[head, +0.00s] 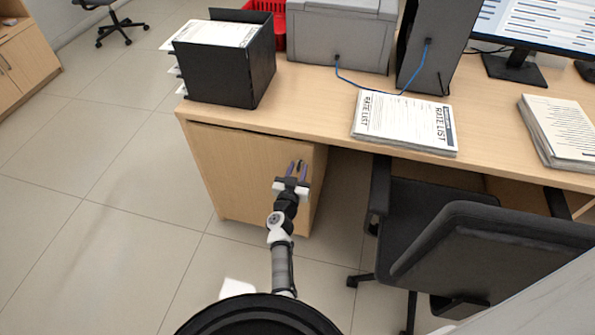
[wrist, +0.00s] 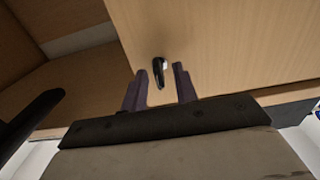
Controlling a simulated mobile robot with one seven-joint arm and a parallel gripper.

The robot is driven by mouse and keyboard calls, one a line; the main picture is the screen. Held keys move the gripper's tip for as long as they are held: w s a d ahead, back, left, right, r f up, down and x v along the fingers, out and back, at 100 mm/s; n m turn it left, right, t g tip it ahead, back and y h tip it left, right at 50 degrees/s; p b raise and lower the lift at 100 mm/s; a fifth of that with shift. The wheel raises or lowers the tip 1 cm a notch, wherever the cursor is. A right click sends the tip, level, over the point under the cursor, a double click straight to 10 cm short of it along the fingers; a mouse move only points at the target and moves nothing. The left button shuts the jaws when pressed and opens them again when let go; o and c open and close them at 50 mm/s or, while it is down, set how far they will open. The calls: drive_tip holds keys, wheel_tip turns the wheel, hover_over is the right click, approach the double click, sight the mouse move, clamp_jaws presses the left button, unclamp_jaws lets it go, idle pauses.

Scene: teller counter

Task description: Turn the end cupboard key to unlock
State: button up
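The end cupboard (head: 242,170) is a light wood unit under the left end of the desk, its front closed. My gripper (head: 296,168) is in front of the cupboard's right part in the head view. In the wrist view a dark key (wrist: 159,72) hangs on the cupboard door (wrist: 225,45), with a shiny part near its top. My gripper (wrist: 160,86) shows there with its two purple-grey fingers apart, one on each side of the key in the picture. I see no finger touching the key. The key is not visible in the head view.
A black office chair (head: 480,245) stands right of my arm, close to the desk. The desk top (head: 310,110) overhangs the cupboard and carries a black file tray (head: 225,75), a printer (head: 340,35) and paper stacks. Open floor (head: 110,225) lies to the left.

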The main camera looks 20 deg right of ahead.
drive_tip(key=shift+c, duration=0.3)
clamp_jaws()
drive_tip(key=shift+m, duration=0.3)
drive_tip(key=m, duration=0.2)
drive_tip(key=shift+m, duration=0.4)
drive_tip(key=m, duration=0.3)
drive_tip(key=shift+d+m+p, duration=0.1)
drive_tip(key=shift+m+p, duration=0.2)
drive_tip(key=m, duration=0.5)
drive_tip(key=shift+s+f+b, duration=0.1)
drive_tip(key=shift+f+b, duration=0.05)
drive_tip(key=shift+b, duration=0.2)
drive_tip(key=m+b, duration=0.1)
drive_tip(key=m, duration=0.4)
drive_tip(key=shift+m, duration=0.4)
